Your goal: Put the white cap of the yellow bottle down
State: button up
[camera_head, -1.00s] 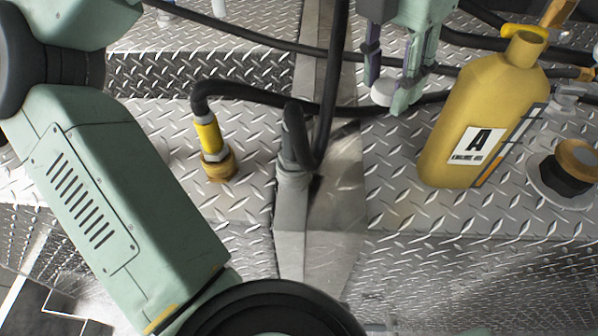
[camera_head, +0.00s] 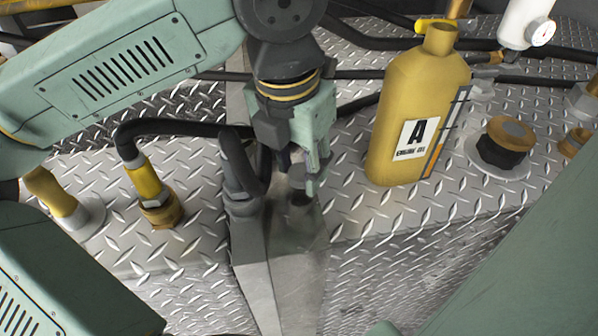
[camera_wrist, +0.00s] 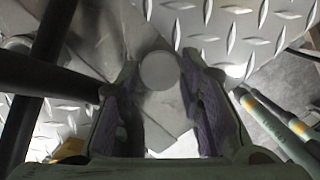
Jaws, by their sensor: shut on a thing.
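The yellow bottle (camera_head: 395,90), with a black "A" label, stands upright on the metal deck to the right of my gripper. Its neck is open, without a cap. My gripper (camera_head: 304,176) points down over the flat top of a grey metal post left of the bottle. In the wrist view the round, pale cap (camera_wrist: 160,71) sits between the purple-padded fingers, which are shut on it. In the head view the fingers mostly hide the cap. A dark shadow lies on the post top just below the fingertips, and the cap seems slightly above that surface.
The grey post (camera_head: 270,265) has a black hose bending into it just left of my gripper. A yellow hose fitting (camera_head: 148,182) stands further left. A black and brown filler cap (camera_head: 506,142) sits right of the bottle. Deck between post and bottle is clear.

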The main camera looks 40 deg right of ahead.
jog(key=shift+f, duration=1.2)
jog(key=shift+f, duration=0.2)
jog(key=o, duration=1.1)
jog(key=shift+r, duration=0.1)
jog(key=shift+r, duration=0.1)
notch_tip(320, 180, up, 12)
jog(key=a, duration=0.1)
jog(key=shift+s+a, duration=0.3)
jog(key=shift+a, duration=0.1)
